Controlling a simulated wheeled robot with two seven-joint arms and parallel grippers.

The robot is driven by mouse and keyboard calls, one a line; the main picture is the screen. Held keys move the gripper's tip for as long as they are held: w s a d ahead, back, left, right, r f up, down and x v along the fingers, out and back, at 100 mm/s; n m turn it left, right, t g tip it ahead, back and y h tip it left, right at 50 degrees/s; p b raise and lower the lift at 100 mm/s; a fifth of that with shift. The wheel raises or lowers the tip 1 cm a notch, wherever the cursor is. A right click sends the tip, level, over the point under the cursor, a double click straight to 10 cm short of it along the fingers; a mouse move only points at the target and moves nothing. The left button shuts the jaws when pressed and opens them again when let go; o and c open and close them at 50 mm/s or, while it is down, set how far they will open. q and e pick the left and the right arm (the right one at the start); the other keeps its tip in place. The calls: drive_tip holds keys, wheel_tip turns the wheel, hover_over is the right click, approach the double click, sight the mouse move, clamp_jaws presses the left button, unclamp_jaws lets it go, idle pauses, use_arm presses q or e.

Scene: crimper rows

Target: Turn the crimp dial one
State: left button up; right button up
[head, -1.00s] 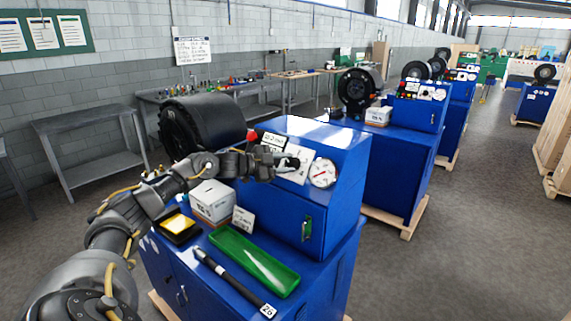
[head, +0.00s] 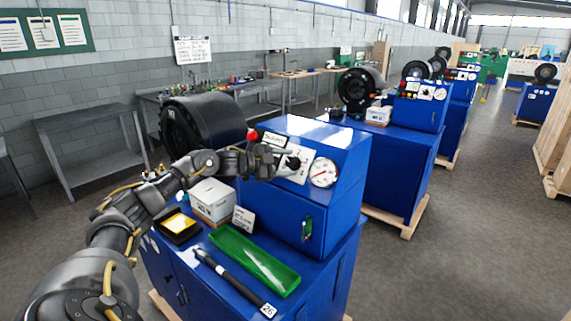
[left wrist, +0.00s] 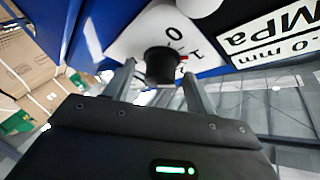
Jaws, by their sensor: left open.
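The crimp dial is a black round knob (head: 293,163) on a white plate on the sloped panel of the nearest blue machine. In the left wrist view the knob (left wrist: 162,64) stands between my finger ends, with "0" and "1" and a small red mark on the plate beside it. My left gripper (head: 274,161) is at the panel, just left of the knob in the head view. In the left wrist view its two fingers (left wrist: 159,76) are apart, one on each side of the knob; contact is not clear. My right gripper is not in view.
A pressure gauge (head: 323,172) is right of the knob, a small display (head: 275,139) and red button (head: 253,136) up left. A black crimp head (head: 203,124) is behind my arm. A white box (head: 212,199), green tray (head: 254,260) and black hose (head: 232,281) lie below.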

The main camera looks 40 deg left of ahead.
use_arm(q)
drive_tip(key=b+v, duration=0.7)
drive_tip(key=v, duration=0.3)
drive_tip(key=shift+s+b, duration=0.35)
drive_tip(key=shift+b, duration=0.05)
drive_tip(key=shift+a+r, duration=0.1)
drive_tip(key=shift+a, duration=0.05)
